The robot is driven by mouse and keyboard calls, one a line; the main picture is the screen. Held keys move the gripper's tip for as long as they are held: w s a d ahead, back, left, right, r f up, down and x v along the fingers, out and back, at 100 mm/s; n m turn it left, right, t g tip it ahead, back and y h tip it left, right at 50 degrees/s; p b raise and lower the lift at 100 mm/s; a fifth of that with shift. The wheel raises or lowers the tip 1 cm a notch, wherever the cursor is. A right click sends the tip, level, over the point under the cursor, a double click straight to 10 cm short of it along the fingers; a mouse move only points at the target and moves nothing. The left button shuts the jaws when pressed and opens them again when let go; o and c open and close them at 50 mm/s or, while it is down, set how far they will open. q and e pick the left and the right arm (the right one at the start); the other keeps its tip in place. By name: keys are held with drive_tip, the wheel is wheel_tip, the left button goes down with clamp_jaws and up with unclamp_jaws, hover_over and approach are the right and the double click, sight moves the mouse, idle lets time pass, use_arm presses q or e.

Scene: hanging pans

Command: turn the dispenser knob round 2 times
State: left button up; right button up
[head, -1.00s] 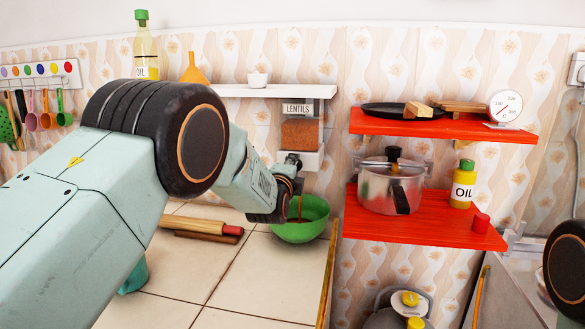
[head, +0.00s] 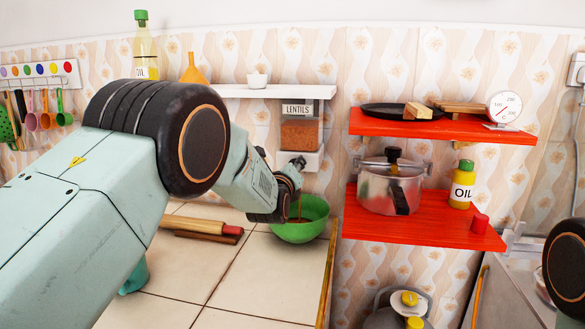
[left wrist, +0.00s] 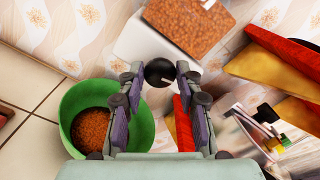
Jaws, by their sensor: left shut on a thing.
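The lentil dispenser (head: 300,135) is a clear box labelled LENTILS on a white base (head: 313,160), fixed to the wall under a white shelf. In the left wrist view its round black knob (left wrist: 159,72), with a pale mark, sits between the fingertips of my left gripper (left wrist: 160,75), which is shut on it. In the head view my left gripper (head: 293,170) is in front of the base and hides the knob. A green bowl (head: 315,228) stands below. In the left wrist view lentils (left wrist: 92,130) lie in it. A thin brown stream shows above the bowl. My right gripper is out of view.
A red shelf unit (head: 440,232) with a pot (head: 388,190) and an oil bottle (head: 462,185) is close on the right. A rolling pin (head: 200,227) lies on the tiled counter (head: 245,290). The white shelf (head: 280,92) is above.

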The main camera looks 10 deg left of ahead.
use_arm(q)
drive_tip(key=shift+r+m, duration=0.3)
drive_tip(key=shift+m, duration=0.1)
drive_tip(key=o, duration=1.2)
drive_tip(key=shift+f, duration=0.2)
drive_tip(key=shift+c, duration=0.2)
drive_tip(key=s, duration=1.2)
